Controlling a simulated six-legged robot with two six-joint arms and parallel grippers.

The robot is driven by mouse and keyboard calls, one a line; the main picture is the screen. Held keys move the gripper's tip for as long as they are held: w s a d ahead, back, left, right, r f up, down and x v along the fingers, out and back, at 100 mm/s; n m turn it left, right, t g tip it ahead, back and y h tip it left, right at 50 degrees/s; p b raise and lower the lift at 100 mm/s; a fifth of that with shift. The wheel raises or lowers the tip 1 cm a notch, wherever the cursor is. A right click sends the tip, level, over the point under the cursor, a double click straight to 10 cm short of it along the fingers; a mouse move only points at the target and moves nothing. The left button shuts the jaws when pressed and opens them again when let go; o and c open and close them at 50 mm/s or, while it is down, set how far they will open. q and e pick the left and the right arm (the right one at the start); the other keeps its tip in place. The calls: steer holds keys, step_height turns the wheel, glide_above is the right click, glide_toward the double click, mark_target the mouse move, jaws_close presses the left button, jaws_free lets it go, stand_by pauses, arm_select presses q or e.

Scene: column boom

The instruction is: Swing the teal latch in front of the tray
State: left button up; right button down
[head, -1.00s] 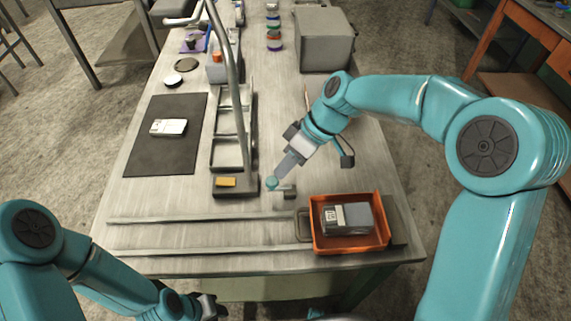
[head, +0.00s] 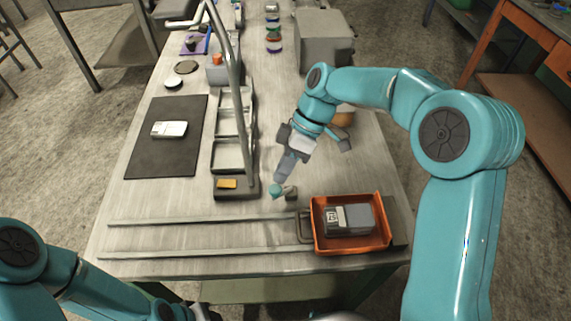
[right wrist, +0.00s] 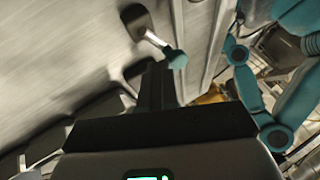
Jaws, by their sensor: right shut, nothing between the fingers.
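The teal latch knob (head: 276,190) sits on a short arm beside a small dark post (head: 291,193), behind and left of the orange tray (head: 318,243). The tray holds a grey box-shaped device (head: 348,220). My right gripper (head: 279,180) is shut, its fingertips pointing down at the far side of the knob. In the right wrist view the teal knob (right wrist: 177,58) shows just beyond the dark fingers; I cannot tell whether they touch it. My left gripper is mostly cut off at the bottom edge of the head view, so its jaws cannot be made out.
Two flat rails (head: 205,220) run left from the tray across the table. A dark mat (head: 150,160) lies further left.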

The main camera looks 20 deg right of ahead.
steer(key=n+g+p, duration=0.1)
steer(key=n, duration=0.1)
steer(key=n+g+h, duration=0.1)
steer(key=n, duration=0.1)
steer(key=s+a+n+g+h+p, duration=0.1)
steer(key=n, duration=0.1)
steer(key=shift+r+p, duration=0.15)
steer(key=shift+p, duration=0.2)
steer(key=n+h, duration=0.1)
steer(key=n, duration=0.1)
steer(key=n+g+h+p, duration=0.1)
steer(key=n, duration=0.1)
steer(key=shift+s+h, duration=0.3)
steer(key=shift+s, duration=0.05)
steer(key=shift+s+n+p, duration=0.1)
steer(key=shift+n+p, duration=0.2)
steer(key=p+v, duration=0.4)
steer(key=v, duration=0.7)
steer(key=shift+w+r+p, duration=0.2)
steer(key=shift+r+p, duration=0.15)
